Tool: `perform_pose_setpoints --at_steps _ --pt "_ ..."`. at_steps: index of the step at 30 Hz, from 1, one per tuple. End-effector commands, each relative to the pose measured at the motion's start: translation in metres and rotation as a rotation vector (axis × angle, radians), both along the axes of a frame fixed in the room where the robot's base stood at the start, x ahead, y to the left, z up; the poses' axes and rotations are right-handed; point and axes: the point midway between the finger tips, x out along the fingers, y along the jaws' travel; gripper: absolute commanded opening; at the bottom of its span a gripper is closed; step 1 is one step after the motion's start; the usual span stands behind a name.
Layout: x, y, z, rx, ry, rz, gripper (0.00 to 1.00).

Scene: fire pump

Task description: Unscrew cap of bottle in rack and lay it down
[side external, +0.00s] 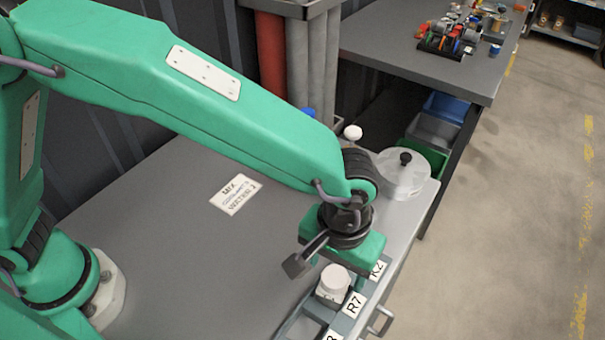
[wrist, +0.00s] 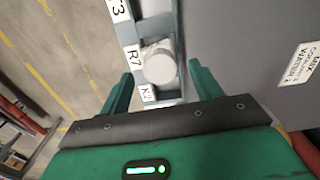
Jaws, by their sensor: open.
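A bottle with a round white cap (side external: 333,279) stands in the grey rack (side external: 377,290) at the front edge of the bench, beside the label R7. The cap also shows in the wrist view (wrist: 160,67), roughly between my two green fingers. My gripper (wrist: 161,78) is open, with a finger on each side of the cap and gaps on both sides. In the side view my gripper (side external: 340,268) is just behind the cap. I cannot tell its exact height over it. The bottle's body is mostly hidden by the rack.
A label sheet (side external: 236,194) lies on the grey bench. A round lidded white container (side external: 404,175) stands at the bench's far end, near a white-topped item (side external: 352,132). A second table (side external: 430,70) holds a coloured set of small parts.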

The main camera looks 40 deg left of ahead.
Motion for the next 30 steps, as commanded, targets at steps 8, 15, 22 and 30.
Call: perform_pose_setpoints --at_steps 8,15,22,30 --pt "0.000 0.000 -0.018 -0.001 0.000 0.000 0.64" --pt "0.000 0.000 -0.019 -0.001 -0.001 0.000 0.64" --pt "0.000 0.000 -0.018 -0.001 -0.001 0.000 0.31" --pt "0.000 0.000 -0.018 -0.001 -0.001 0.000 0.22"
